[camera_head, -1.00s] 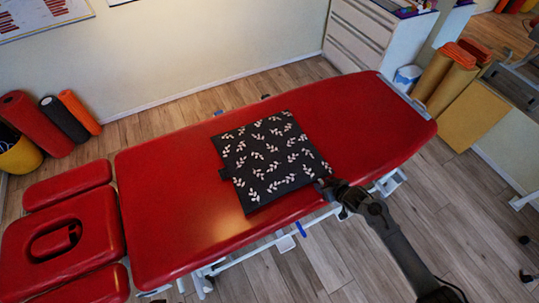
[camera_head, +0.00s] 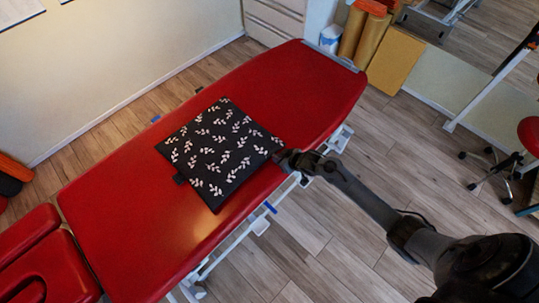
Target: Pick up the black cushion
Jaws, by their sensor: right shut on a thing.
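The cushion appears to rest on the table top. My left gripper is not in view.
The table's white metal frame and a blue lever (camera_head: 270,207) show below its front edge. Rolled mats (camera_head: 352,35) and a yellow board (camera_head: 387,60) stand at the back right. A stool (camera_head: 500,165) is at the far right. Wooden floor (camera_head: 330,240) is open in front.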

